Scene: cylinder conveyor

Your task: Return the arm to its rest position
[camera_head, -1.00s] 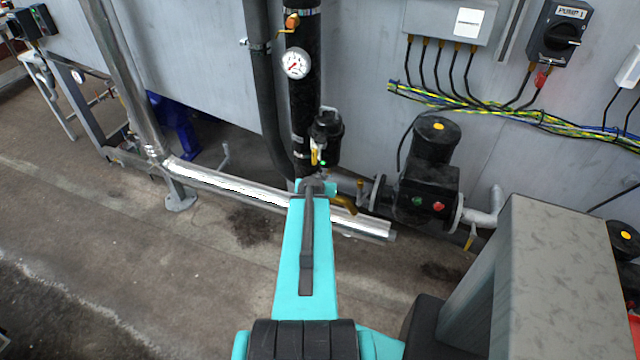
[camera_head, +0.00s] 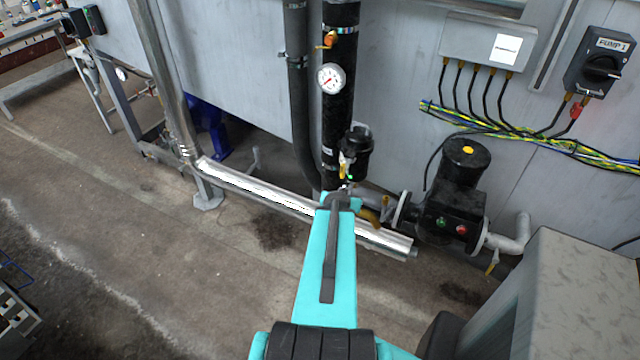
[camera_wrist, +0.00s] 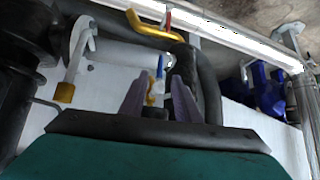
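My turquoise arm reaches forward from the bottom middle of the head view, over the floor toward the pipes. Its far end lies in front of the silver pipe (camera_head: 270,192) and the black upright pipe (camera_head: 340,100). I cannot make out my gripper clearly there. In the wrist view my gripper (camera_wrist: 158,98) shows two grey-purple fingers standing apart, with nothing held between them. Behind the fingers are a dark bent pipe and a grey wall.
A black pump (camera_head: 452,200) and a pressure gauge (camera_head: 331,78) are close to the arm's far end. A grey block (camera_head: 570,295) stands at the lower right. A grey box (camera_head: 487,45) with cables is on the wall. The floor (camera_head: 130,240) at left is open.

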